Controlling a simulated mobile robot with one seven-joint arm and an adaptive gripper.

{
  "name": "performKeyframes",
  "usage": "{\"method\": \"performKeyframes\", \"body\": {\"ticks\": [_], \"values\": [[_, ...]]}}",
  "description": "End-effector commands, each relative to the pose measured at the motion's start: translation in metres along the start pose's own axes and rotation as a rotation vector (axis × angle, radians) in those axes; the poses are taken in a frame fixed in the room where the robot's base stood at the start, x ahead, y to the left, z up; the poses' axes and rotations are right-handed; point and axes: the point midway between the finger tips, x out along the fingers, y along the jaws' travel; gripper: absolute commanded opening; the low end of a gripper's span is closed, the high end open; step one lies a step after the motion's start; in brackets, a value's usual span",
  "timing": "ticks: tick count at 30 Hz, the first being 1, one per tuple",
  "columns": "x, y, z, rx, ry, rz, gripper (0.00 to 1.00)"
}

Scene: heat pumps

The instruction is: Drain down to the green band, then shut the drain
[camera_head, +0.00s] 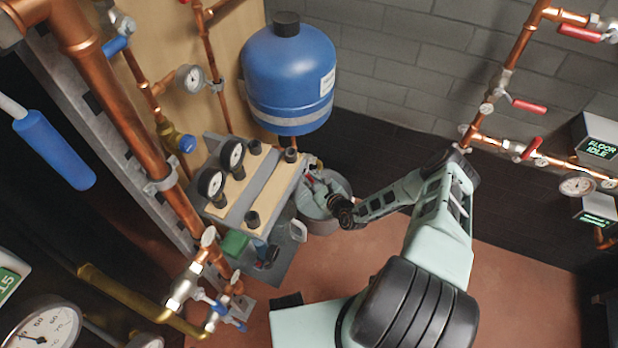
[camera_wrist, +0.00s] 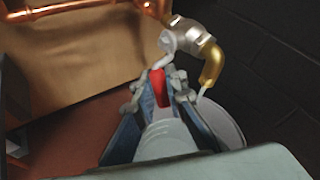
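The red drain lever (camera_wrist: 160,88) sits on a pale metal valve with a curved brass spout (camera_wrist: 212,66) in the wrist view. A thin pale strip below the spout's mouth looks like running water. My gripper (camera_wrist: 161,84) has a finger on each side of the lever, close against it, and looks shut on it. In the head view my gripper (camera_head: 317,187) is over a grey bucket (camera_head: 342,184) below the blue tank (camera_head: 288,75). Dark-rimmed gauges (camera_head: 211,183) and (camera_head: 232,154) stand left of it. I cannot make out a green band or their needles.
Copper pipes (camera_head: 130,110) with blue-handled valves run close on the left. Red-handled valves (camera_head: 530,106) and a box reading FLOOR IDLE (camera_head: 598,150) are at the right. A large gauge (camera_head: 40,328) is at the lower left. Reddish floor is clear around my arm.

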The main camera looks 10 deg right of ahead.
Motion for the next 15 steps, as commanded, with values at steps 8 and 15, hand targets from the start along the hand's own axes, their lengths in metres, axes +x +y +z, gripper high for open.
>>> {"method": "performKeyframes", "body": {"ticks": [8, 15], "values": [[0.0005, 0.0006, -0.0013, 0.004, -0.007, -0.001, 0.00], [0.0050, 0.0044, -0.0065, 0.051, -0.078, -0.009, 0.00]]}}
